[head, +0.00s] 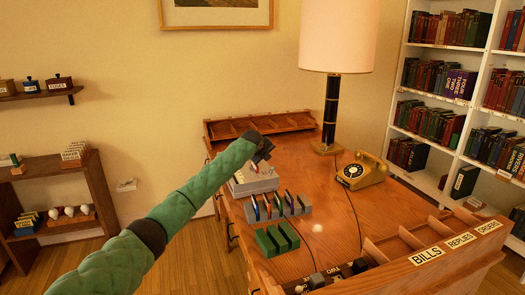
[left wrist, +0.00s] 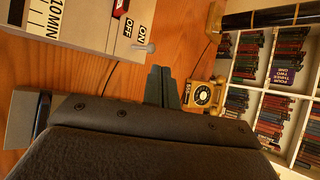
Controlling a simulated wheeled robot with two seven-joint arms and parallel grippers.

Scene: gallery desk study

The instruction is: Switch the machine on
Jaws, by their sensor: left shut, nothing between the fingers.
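The machine (head: 254,184) is a pale grey box on the wooden desk, partly hidden behind my left gripper in the head view. In the left wrist view the machine (left wrist: 88,38) fills the upper left, with a "10 MIN" label and a dark red part. A small metal switch lever (left wrist: 146,48) sits by the ON and OFF labels; its tip points right, but I cannot tell its setting for sure. My left gripper (head: 264,147) is above the machine. Its fingers (left wrist: 162,86) are shut and empty, apart from the lever in the picture. My right gripper is not in view.
A rack of coloured upright pieces (head: 278,208) and a green slotted block (head: 276,240) stand in front of the machine. A yellow telephone (head: 361,171) and a lamp (head: 331,100) stand to the right. A labelled sorter (head: 430,254) lines the near right edge.

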